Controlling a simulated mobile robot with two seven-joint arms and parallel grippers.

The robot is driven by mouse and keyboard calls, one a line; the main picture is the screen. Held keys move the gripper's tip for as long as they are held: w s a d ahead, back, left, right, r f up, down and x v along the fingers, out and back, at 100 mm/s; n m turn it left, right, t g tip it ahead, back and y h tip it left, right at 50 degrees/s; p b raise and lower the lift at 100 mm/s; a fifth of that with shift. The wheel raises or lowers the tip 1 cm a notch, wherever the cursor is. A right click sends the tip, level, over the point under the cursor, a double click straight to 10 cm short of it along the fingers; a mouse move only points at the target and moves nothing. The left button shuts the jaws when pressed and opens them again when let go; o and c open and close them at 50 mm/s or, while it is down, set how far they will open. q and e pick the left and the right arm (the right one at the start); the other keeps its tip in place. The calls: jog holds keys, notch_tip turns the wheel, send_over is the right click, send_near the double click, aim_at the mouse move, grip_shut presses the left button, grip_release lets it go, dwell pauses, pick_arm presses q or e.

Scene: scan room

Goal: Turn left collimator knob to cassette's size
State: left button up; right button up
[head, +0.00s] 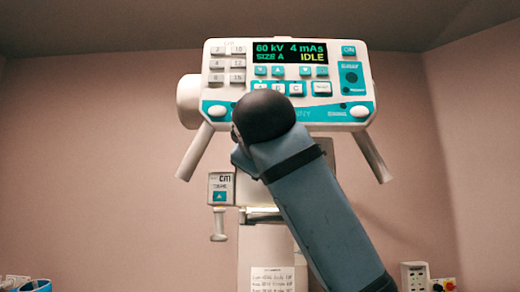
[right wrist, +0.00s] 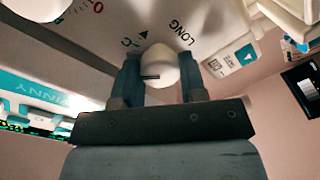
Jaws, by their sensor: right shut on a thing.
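The X-ray head's control panel (head: 290,85) faces me in the head view. Its display (head: 290,52) reads 60 kV, 4 mAs, SIZE A, IDLE. In the right wrist view, a white round collimator knob (right wrist: 163,70) sits between the two fingers of my right gripper (right wrist: 158,78), which is shut on it. A short dark mark shows on the knob. The printed letters C and LONG stand beside it. In the head view my right forearm rises before the panel and hides the gripper and knob. My left gripper is not in view.
Another white knob (right wrist: 38,5) with a red 0 beside it shows at the upper left of the wrist view. Two angled handles (head: 195,152) (head: 371,157) hang below the panel. A cm tape box (head: 221,188) hangs at left. A wall socket (head: 414,276) is at lower right.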

jog(key=n+p, duration=0.3)
jog(key=n, duration=0.4)
jog(key=shift+h, duration=0.3)
jog(key=shift+f, duration=0.1)
dwell(0.3)
jog(key=o, duration=0.9)
